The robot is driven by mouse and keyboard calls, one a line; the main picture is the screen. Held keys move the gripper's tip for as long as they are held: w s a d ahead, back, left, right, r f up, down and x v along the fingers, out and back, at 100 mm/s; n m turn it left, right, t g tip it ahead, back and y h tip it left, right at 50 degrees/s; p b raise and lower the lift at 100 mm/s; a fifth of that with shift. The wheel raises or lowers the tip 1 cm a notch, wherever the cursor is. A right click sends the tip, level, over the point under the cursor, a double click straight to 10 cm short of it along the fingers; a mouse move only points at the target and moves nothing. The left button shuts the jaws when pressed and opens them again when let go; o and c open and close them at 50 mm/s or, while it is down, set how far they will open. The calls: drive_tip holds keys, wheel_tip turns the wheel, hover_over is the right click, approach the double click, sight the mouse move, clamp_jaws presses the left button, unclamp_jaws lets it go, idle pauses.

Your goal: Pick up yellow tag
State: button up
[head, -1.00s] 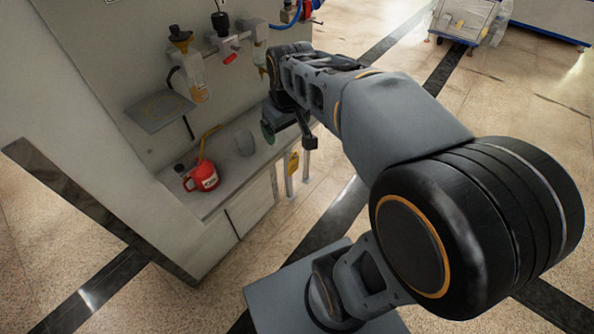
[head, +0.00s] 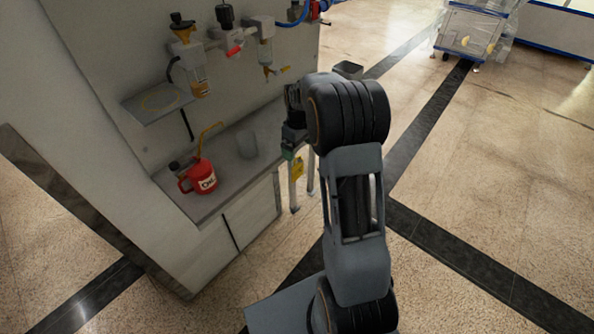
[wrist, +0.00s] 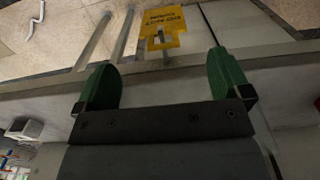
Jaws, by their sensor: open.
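The yellow tag (head: 297,168) hangs at the right end of the grey bench, close to its legs. In the wrist view the yellow tag (wrist: 161,25) has dark printing, too blurred to read, and lies beyond the fingertips, roughly centred between them. My gripper (wrist: 163,82) has two green finger pads spread wide apart with nothing between them. In the head view my gripper (head: 289,150) is beside the bench end, just above the tag and partly hidden by my arm.
Regulators (head: 228,40) are mounted on the wall panel above. The floor to the right is open.

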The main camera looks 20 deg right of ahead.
sight(297, 168)
drive_tip(key=shift+a+f+p, duration=0.2)
drive_tip(key=shift+f+p, duration=0.15)
drive_tip(key=shift+f, duration=3.1)
drive_tip(key=c, duration=1)
drive_tip(key=shift+r, duration=0.1)
